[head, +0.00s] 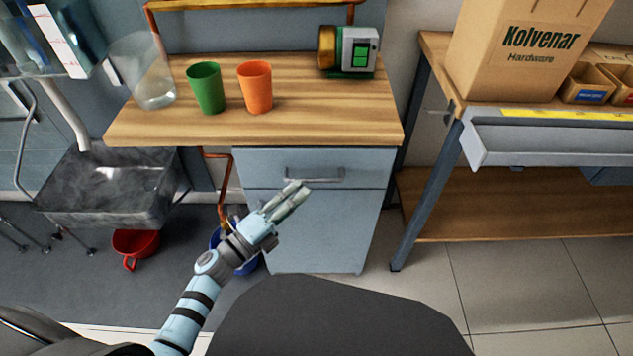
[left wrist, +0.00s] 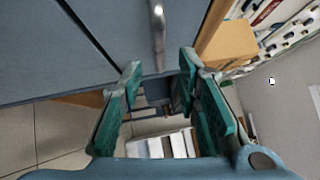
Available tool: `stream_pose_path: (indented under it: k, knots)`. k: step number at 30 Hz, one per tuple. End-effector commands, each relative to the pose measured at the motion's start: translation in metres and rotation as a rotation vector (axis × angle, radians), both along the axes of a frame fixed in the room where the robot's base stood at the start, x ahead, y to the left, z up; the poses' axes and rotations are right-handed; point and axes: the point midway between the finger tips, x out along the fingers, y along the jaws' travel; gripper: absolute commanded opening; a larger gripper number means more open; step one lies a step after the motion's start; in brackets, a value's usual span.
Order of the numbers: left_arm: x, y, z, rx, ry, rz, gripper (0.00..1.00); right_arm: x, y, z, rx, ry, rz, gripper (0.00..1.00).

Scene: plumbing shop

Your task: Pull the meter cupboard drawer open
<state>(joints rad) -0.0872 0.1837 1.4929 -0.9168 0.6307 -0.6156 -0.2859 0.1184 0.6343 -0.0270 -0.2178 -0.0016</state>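The meter cupboard (head: 318,225) is a grey-blue cabinet under a wooden counter. Its drawer (head: 262,160) is closed, with its front flush above the lower panel. A grey bar handle (head: 316,175) runs across the drawer front; the handle also shows in the left wrist view (left wrist: 158,22). My left gripper (head: 298,190) is in front of the drawer, close to the handle's left half. In the left wrist view my left gripper (left wrist: 160,66) is open, and the handle lies ahead, between the lines of its fingers. Nothing is held. My right gripper is out of view.
A green cup (head: 206,90), an orange cup (head: 255,88), a clear cup (head: 152,85) and a green-and-grey pump (head: 348,52) stand on the counter (head: 300,125). A workbench (head: 500,205) stands right. A dark sink basin (head: 105,190) is left.

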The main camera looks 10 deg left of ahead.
Motion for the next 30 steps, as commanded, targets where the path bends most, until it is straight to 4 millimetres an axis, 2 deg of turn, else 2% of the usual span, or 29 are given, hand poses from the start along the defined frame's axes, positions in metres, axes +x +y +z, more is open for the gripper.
stream_pose_path:
  k: [3,9,19,25,30]
  knots:
    - [0.026,-0.015,0.004,-0.004,-0.002,0.001,0.30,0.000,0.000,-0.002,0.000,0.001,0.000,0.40]
    - [0.049,-0.030,0.007,-0.002,0.001,0.001,0.30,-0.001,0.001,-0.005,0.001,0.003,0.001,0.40]
    - [0.054,-0.033,0.007,-0.003,0.004,0.001,0.30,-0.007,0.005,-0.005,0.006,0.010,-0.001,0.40]
    - [0.054,-0.033,0.007,-0.003,0.004,0.001,0.00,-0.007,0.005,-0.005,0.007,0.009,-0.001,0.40]
    - [0.054,-0.032,0.007,-0.002,0.003,0.002,0.00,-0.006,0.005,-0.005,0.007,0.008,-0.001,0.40]
